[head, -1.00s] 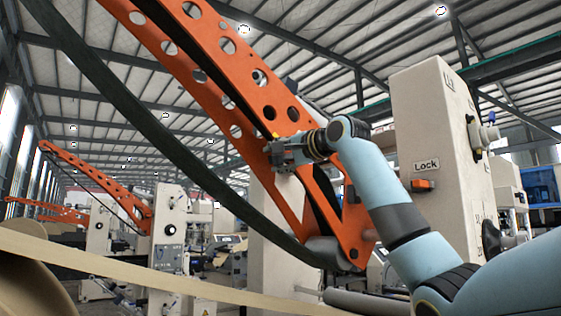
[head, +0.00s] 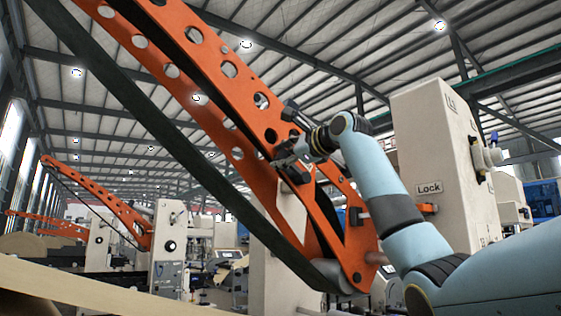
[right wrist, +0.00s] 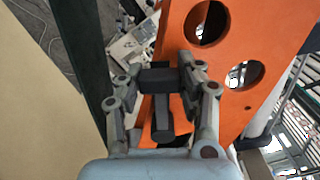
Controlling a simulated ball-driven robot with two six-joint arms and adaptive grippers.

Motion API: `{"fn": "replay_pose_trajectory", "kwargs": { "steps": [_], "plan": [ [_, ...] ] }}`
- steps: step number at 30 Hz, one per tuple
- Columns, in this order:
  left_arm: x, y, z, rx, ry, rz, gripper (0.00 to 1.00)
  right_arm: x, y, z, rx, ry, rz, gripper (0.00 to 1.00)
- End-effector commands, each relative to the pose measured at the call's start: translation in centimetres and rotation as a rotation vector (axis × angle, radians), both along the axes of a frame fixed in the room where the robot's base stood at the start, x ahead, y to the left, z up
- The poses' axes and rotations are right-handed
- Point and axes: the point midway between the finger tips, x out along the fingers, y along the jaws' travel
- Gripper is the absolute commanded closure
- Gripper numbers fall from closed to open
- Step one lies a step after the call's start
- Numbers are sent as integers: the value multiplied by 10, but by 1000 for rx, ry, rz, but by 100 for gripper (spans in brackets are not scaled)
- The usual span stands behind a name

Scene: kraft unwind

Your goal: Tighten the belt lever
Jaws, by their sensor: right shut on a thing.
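The orange perforated arm (head: 215,107) slopes from upper left down to the lower middle in the head view. It also shows in the right wrist view (right wrist: 217,62). My right gripper (head: 284,160) is at the side of this arm, in its lower half. In the right wrist view, my right gripper (right wrist: 165,78) is shut on a dark grey lever handle (right wrist: 163,118), which lies between the two fingers beside the orange arm. The handle is hard to tell from the gripper in the head view. My left gripper is not in view.
A dark green belt (head: 150,118) runs alongside the orange arm. A beige cabinet (head: 432,130) labelled "Lock" stands at the right, close to my right arm. A tan paper web (head: 95,288) crosses the lower left. Other machines (head: 168,245) stand behind.

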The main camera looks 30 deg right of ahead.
Motion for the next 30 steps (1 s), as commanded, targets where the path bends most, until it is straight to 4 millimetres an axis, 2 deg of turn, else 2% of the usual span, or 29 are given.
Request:
{"fn": "replay_pose_trajectory", "kwargs": {
  "steps": [20,21,26,30],
  "plan": [
    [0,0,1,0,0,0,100,0,-4,4,65,6,-1,100],
    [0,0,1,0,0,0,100,0,-3,4,65,6,-1,60],
    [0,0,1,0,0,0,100,0,-3,4,64,6,-1,39],
    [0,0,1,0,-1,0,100,0,-3,4,63,5,-1,38]
  ]
}}
